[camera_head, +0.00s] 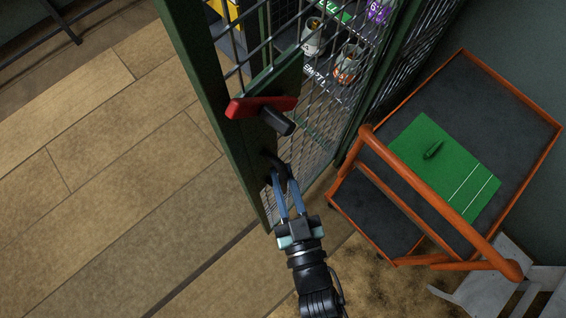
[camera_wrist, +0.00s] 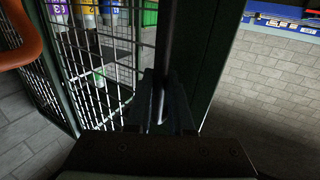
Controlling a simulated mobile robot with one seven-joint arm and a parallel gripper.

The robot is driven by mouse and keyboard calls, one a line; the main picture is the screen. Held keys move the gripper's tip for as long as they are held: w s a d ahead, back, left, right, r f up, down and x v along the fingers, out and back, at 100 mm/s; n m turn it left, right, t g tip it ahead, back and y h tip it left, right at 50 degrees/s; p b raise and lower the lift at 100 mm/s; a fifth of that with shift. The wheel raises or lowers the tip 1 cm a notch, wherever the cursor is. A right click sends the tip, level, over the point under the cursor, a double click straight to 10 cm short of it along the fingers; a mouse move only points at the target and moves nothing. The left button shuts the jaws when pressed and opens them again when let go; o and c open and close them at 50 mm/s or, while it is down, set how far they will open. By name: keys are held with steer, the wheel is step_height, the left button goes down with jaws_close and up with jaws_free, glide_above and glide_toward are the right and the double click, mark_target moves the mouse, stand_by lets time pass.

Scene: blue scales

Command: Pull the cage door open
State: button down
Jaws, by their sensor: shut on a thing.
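The cage door (camera_head: 225,120) is a dark green frame with wire mesh, seen from above in the head view. A red latch piece (camera_head: 262,106) with a black knob (camera_head: 277,121) sits on it. Below these is a dark bar handle (camera_head: 272,161). My gripper (camera_head: 281,180) reaches up to this handle from below, its blue fingers shut on it. In the wrist view, the handle (camera_wrist: 166,45) runs upright between the fingers (camera_wrist: 160,105), beside the green door frame (camera_wrist: 202,55). I cannot tell how far the door stands open.
Gas cylinders (camera_head: 347,64) stand behind the mesh on a dark floor marked "EMPTY". An orange-framed cart (camera_head: 550,145) with a green mat (camera_head: 418,140) stands close on the right. Tiled floor (camera_head: 110,190) on the left is clear.

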steer(key=shift+w+d, duration=0.1)
steer(key=shift+d, duration=0.1)
steer(key=c, duration=0.8)
jaws_free()
steer(key=shift+w, duration=0.1)
steer(key=shift+a, duration=0.1)
steer(key=shift+s, duration=0.2)
steer(key=shift+s+d+f, duration=0.1)
steer(key=shift+s+d, duration=0.1)
steer(key=shift+s, duration=0.1)
steer(key=b+v, duration=0.2)
steer(key=v, duration=1)
steer(key=shift+b, duration=0.3)
